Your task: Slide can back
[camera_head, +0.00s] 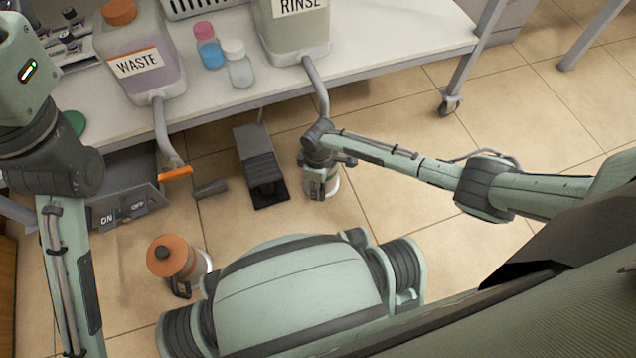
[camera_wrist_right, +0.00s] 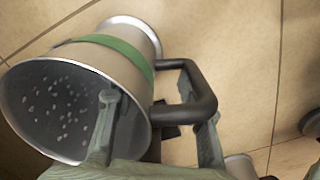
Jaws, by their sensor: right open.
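The metal can (camera_wrist_right: 118,58) with a green band and a black handle (camera_wrist_right: 205,98) fills the left of the right wrist view. Its open mouth shows a dark inside with pale specks. My right gripper (camera_wrist_right: 158,125) is open, one finger across the can's mouth and the other beyond the handle; whether they touch the can is unclear. In the head view, the can (camera_head: 331,186) stands on the floor, partly hidden under my right gripper (camera_head: 320,190). My left arm runs down the left edge, and its gripper is out of the picture.
A black foot pedal (camera_head: 262,165) stands left of the can. The RINSE tank (camera_head: 293,35) has a hose hanging above it. The WASTE tank (camera_head: 140,75) and bottles stand on the white table (camera_head: 385,45). An orange-lidded can (camera_head: 172,257) stands on the floor near my base.

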